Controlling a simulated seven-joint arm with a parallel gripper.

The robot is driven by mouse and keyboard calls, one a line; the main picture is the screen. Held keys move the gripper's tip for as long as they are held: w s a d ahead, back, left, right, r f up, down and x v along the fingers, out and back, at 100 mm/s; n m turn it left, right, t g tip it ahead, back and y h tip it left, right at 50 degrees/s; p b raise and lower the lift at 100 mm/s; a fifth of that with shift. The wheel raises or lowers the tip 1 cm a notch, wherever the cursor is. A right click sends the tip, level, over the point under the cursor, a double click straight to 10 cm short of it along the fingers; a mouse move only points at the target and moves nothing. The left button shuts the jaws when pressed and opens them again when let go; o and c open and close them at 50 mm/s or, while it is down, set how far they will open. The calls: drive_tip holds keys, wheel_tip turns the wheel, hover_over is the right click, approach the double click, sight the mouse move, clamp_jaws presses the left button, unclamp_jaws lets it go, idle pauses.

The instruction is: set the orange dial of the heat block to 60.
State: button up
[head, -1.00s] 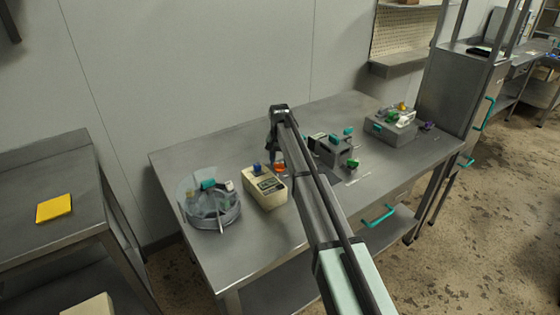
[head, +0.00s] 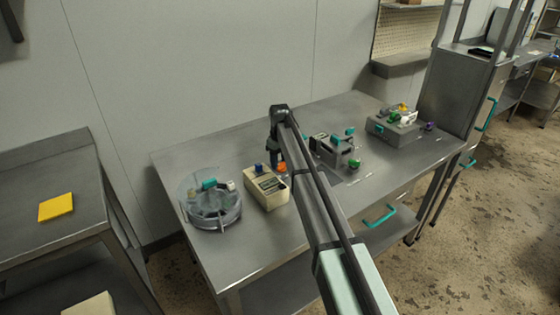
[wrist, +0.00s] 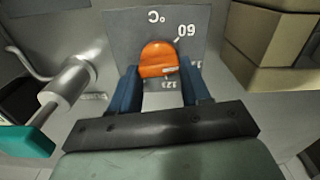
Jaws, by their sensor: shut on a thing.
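My gripper (wrist: 160,88) is shut on the dial, one blue finger on each side. A short white mark shows on the dial's lower right in the wrist view, away from the 60, which is at the upper right. The exact number it points at is hard to tell. In the head view the dial (head: 282,167) shows as a small orange patch below my gripper (head: 277,160); my arm hides much of the heat block.
A beige box with a blue knob (head: 266,189) stands close to the left of the dial. A round clear-lidded device (head: 214,207) is further left. A grey unit with teal parts (head: 335,150) is right of my arm, and another grey box (head: 393,128) stands further right.

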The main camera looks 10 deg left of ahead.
drive_tip(key=n, duration=0.3)
drive_tip(key=shift+s+n, duration=0.1)
drive_tip(key=shift+n, duration=0.2)
drive_tip(key=shift+s+n, duration=0.1)
drive_tip(key=shift+n, duration=1.7)
drive_tip(key=o, duration=1.1)
drive_tip(key=shift+c, duration=0.2)
wheel_tip(320, 180, up, 14)
drive_tip(key=shift+f, duration=0.1)
